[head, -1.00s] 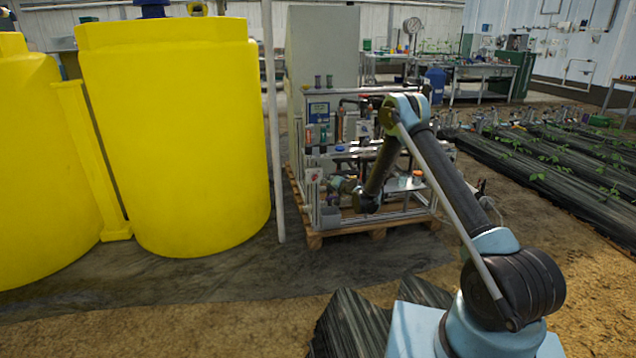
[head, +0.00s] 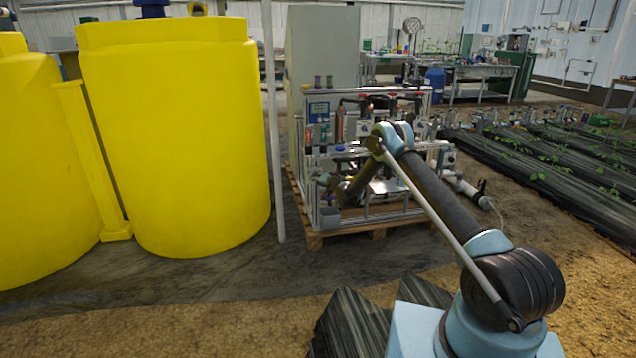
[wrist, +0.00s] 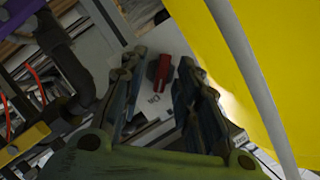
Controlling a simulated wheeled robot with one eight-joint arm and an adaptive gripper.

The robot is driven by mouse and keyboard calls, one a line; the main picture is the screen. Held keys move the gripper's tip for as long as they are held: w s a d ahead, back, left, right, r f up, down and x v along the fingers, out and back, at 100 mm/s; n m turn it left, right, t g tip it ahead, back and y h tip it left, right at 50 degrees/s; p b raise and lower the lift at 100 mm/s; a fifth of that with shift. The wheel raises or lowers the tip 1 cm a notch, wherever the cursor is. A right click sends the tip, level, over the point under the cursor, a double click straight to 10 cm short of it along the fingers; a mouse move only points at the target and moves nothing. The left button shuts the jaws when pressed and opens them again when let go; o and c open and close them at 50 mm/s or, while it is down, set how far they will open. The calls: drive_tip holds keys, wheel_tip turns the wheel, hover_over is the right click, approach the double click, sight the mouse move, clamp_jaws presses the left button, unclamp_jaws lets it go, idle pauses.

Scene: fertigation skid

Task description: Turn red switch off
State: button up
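The red switch (wrist: 159,73) is a small red handle on a light grey plate (wrist: 97,45) in the wrist view, with dark lettering that looks like "On" beside it. My gripper (wrist: 158,82) is open, with one finger on each side of the switch and visible gaps to it. I cannot tell how far the fingertips are from the plate. In the head view my gripper (head: 327,182) is at the left front of the skid (head: 350,210), and the switch is hidden behind it.
A yellow tank (head: 175,140) stands left of the skid, with a thin grey post (head: 272,130) between them. The tank and a grey pole (wrist: 250,75) show at the right in the wrist view. Pipes and red cables (wrist: 12,118) are at its left.

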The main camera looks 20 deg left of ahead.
clamp_jaws()
drive_tip(key=shift+r, duration=0.1)
idle(0.3)
drive_tip(key=n+t+h, duration=0.1)
drive_tip(key=n+h, duration=0.1)
drive_tip(key=n, duration=0.2)
drive_tip(key=n+t+h, duration=0.1)
drive_tip(key=n+h, duration=0.1)
drive_tip(key=n, duration=0.2)
drive_tip(key=a+n+t+h, duration=0.1)
drive_tip(key=n+t+h, duration=0.1)
drive_tip(key=n+h, duration=0.1)
drive_tip(key=shift+s+n, duration=0.25)
drive_tip(key=shift+n, duration=0.25)
idle(0.3)
drive_tip(key=shift+d, duration=0.1)
idle(0.4)
